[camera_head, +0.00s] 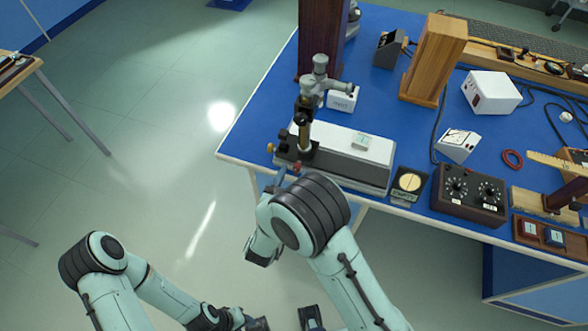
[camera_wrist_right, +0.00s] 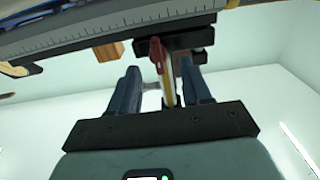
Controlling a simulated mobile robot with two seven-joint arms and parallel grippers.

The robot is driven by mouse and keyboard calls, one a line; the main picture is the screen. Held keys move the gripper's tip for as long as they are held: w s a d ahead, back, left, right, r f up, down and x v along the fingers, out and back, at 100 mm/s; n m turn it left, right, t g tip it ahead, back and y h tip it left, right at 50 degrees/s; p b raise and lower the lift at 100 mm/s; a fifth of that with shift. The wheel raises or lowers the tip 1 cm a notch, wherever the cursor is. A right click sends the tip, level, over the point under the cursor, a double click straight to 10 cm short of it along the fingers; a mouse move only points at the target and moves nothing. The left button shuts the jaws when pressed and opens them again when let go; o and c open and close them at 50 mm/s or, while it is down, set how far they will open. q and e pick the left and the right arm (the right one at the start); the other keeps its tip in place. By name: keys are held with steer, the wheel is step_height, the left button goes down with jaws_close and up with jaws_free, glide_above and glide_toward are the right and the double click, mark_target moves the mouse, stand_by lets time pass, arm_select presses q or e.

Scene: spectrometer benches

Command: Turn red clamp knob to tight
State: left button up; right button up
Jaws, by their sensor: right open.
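The red clamp knob (camera_head: 297,166) shows as a small red spot at the base of the black-and-brass upright (camera_head: 304,128), at the near left corner of the bench. In the right wrist view, a red lever-like piece (camera_wrist_right: 157,56) lies between my right gripper's fingers (camera_wrist_right: 160,88), with a yellowish rod beside it. Both fingers are apart, with gaps to the red piece; contact is not visible. In the head view my right gripper (camera_head: 283,178) is just below the clamp, partly hidden by my arm. My left arm is low at the bottom; its gripper's jaws are unclear.
The upright's clamp sits at the end of a long grey-white instrument (camera_head: 350,165) on the blue bench (camera_head: 243,128). An orange knob (camera_head: 270,148) is close on the left. A meter (camera_head: 408,184) and dial box (camera_head: 468,195) stand right.

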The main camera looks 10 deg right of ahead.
arm_select(q)
steer(key=shift+w+r, duration=0.1)
steer(key=shift+r, duration=0.05)
arm_select(e)
steer(key=shift+x, duration=0.9)
